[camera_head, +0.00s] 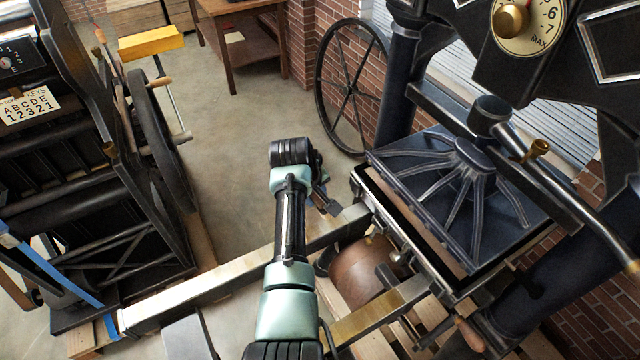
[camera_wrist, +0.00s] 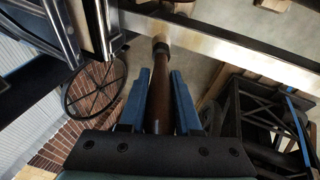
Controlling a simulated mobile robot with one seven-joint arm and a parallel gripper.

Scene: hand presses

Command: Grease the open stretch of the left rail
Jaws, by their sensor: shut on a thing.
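The left rail (camera_head: 240,268) is a long pale metal bar running from the lower left to under the press bed. It crosses the top of the wrist view (camera_wrist: 225,45). My gripper (camera_wrist: 161,76) has blue fingers shut on the brown handle of a brush (camera_wrist: 159,100). The brush's pale tip overlaps the rail's edge in the wrist view; I cannot tell whether it touches. In the head view my wrist hides most of the gripper and the brush. I cannot make out grease on the rail.
The right rail (camera_head: 382,310) runs nearer me, with a brown drum (camera_head: 365,278) between the rails. The dark press bed (camera_head: 460,190) stands close on the right. A spoked wheel (camera_head: 350,85) is behind, another press (camera_head: 90,190) at left. Open floor (camera_head: 230,130) lies between.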

